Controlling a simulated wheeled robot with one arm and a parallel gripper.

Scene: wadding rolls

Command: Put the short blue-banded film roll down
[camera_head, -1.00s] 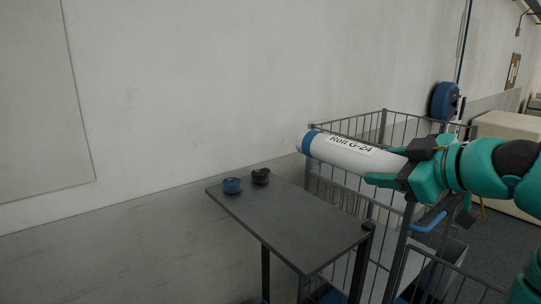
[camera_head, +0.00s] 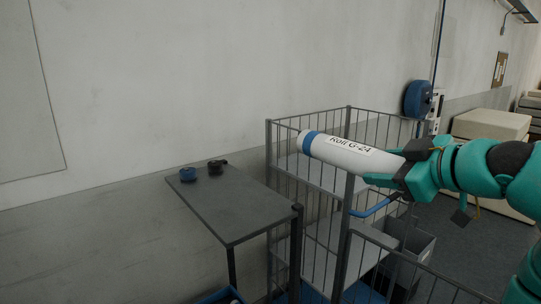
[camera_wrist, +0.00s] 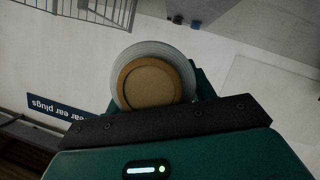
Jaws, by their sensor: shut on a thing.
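The film roll (camera_head: 345,155) is white with a blue band near its left end and a label reading "Roll G-24". My gripper (camera_head: 404,170) is shut on its right end and holds it in the air, tilted slightly, in front of the wire cage trolley. In the wrist view the roll (camera_wrist: 155,80) shows end-on, with a brown core, above the dark gripper body. The fingertips are mostly hidden there.
A grey table (camera_head: 235,205) stands at the left, with a blue object (camera_head: 188,174) and a dark object (camera_head: 217,167) at its far edge; its front is clear. The wire cage trolley (camera_head: 310,205) has shelves. A grey bin (camera_head: 410,250) and pale stacked blocks (camera_head: 490,127) are at right.

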